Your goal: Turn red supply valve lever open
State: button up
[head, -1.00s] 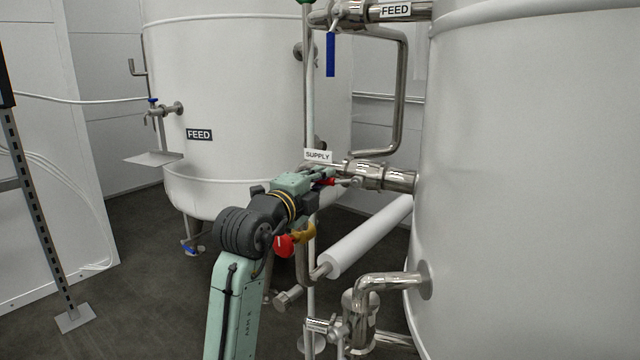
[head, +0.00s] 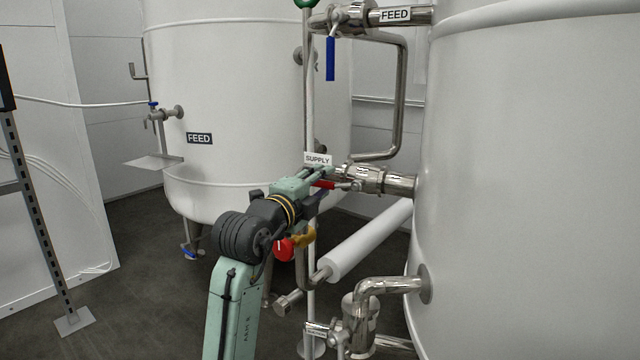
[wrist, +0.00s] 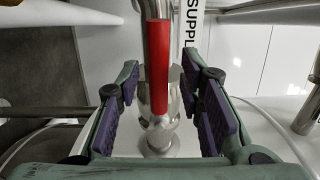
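The red lever (wrist: 157,62) stands nearly upright in the wrist view, above a shiny metal valve body (wrist: 160,132). Gaps show between the lever and both pads. In the head view, the red lever (head: 324,185) is beside the end of my gripper (head: 318,178), partly hidden by it. It points left from the valve on the steel pipe (head: 378,180). The SUPPLY label (head: 318,159) is just above.
A large white tank (head: 530,180) fills the right side. Another white tank (head: 235,100) stands behind my arm. A blue lever (head: 330,58) hangs from the upper FEED pipe. A thin vertical pipe (head: 309,110) and a white cylinder (head: 365,240) are close to my gripper.

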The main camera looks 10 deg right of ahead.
jog(key=v, duration=1.1)
jog(key=shift+s+a, duration=0.25)
jog(key=shift+a, duration=0.05)
jog(key=shift+a+r, duration=0.1)
